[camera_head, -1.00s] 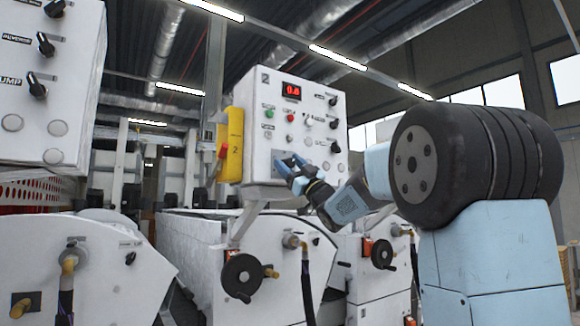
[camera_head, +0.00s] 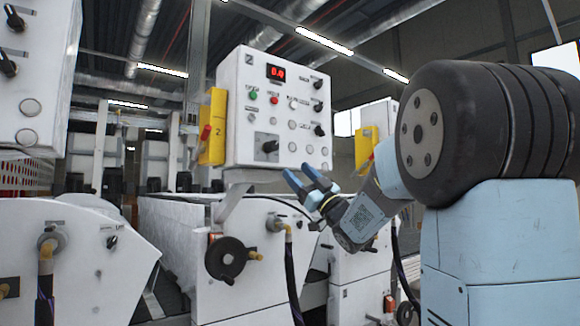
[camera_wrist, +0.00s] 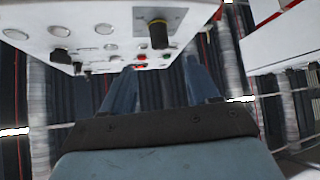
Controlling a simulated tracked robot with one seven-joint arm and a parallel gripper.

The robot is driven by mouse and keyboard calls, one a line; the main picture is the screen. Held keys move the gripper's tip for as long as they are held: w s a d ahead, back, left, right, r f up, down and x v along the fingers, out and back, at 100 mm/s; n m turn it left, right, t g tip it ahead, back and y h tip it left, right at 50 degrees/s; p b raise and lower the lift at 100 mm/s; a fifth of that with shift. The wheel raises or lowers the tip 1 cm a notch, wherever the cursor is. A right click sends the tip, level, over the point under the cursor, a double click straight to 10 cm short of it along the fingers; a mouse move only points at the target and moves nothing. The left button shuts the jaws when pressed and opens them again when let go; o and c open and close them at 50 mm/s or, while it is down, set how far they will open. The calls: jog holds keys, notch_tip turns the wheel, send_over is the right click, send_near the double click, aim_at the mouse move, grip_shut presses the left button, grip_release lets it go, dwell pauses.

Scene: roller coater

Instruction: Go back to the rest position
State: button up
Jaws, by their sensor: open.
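In the wrist view the fingers (camera_wrist: 155,88) reach up the picture, apart. The panel's face (camera_wrist: 110,22) and the black knob (camera_wrist: 158,33) lie above them. I see a gap between gripper and knob in the head view.
A yellow box (camera_head: 214,127) hangs on the panel's left side. White machine housings with a black handwheel (camera_head: 226,260) and hoses stand below. Another panel (camera_head: 42,75) is at the upper left. A second yellow box (camera_head: 366,147) is behind my arm.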

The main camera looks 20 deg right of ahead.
jog(key=shift+s+d+f, duration=0.3)
jog(key=shift+s+f, duration=0.1)
jog(key=shift+f, duration=0.05)
dwell(0.3)
jog(key=s+f+m+g+h, duration=0.35)
jog(key=f+m+h, duration=0.25)
jog(key=f+h, duration=0.25)
jog(key=s+f+m+g+h, duration=0.2)
jog(key=s+f+m+h, duration=0.3)
jog(key=f+m+h, duration=0.3)
jog(key=s+a+f+g, duration=0.2)
jog(key=s+f+g, duration=0.3)
jog(key=s, duration=0.5)
jog(key=s+a+f+n+g, duration=0.1)
jog(key=s+a+f+g, duration=0.2)
jog(key=s+f, duration=0.7)
jog(key=shift+s+f+n+g+y, duration=0.15)
jog(key=shift+s+n+g+y, duration=0.25)
jog(key=shift+g, duration=0.75)
